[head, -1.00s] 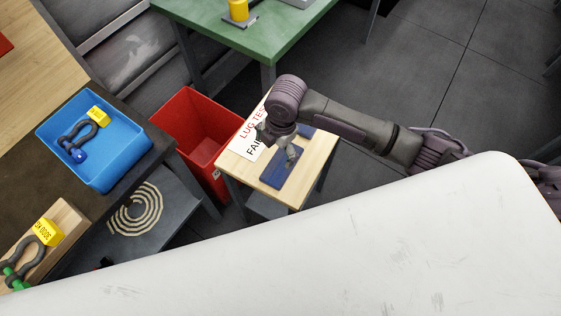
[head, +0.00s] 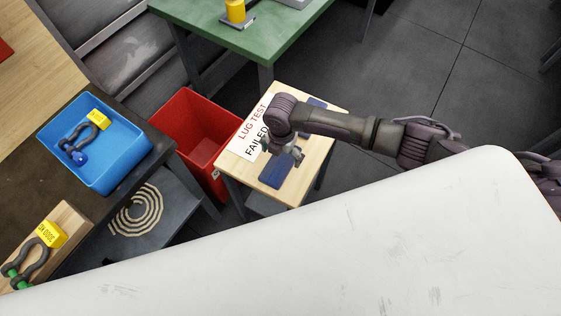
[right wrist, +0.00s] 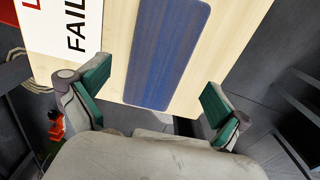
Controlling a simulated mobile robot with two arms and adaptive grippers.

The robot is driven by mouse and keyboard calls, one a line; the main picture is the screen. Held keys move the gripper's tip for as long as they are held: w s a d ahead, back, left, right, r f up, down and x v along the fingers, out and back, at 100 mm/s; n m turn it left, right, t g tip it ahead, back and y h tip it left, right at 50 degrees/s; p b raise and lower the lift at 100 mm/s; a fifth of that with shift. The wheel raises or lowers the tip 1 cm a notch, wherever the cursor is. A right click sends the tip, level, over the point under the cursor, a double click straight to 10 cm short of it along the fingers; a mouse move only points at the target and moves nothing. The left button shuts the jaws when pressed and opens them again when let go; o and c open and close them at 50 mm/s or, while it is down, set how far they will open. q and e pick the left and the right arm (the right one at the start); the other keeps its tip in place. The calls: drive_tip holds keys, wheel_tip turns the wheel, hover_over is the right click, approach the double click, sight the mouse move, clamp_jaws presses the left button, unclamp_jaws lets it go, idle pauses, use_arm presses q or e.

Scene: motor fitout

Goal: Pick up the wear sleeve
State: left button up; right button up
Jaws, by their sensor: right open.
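A flat, long blue strip with rounded corners, which I take for the wear sleeve (head: 275,173), lies on the small light wooden table. My right arm crosses over its middle in the head view, so only its near and far ends show. My right gripper (head: 291,153) is over the strip. In the right wrist view the gripper (right wrist: 157,85) is open and empty, with green-padded fingers on either side of the strip (right wrist: 165,50). The fingers are wider apart than the strip, and I see no contact. My left gripper is not in view.
The small table (head: 308,165) carries a "LUG TEST FAILED" sign (head: 250,132) beside the strip. A red bin (head: 195,130) stands left of it. A blue tray (head: 120,180) with a shackle is farther left. A green table (head: 225,45) stands behind. A white surface (head: 330,240) fills the foreground.

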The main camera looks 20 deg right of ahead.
sight(281, 162)
drive_tip(key=shift+a+f, duration=0.15)
drive_tip(key=shift+f, duration=1.65)
drive_tip(key=c, duration=1.1)
drive_tip(key=shift+r, duration=0.1)
drive_tip(key=shift+c, duration=0.3)
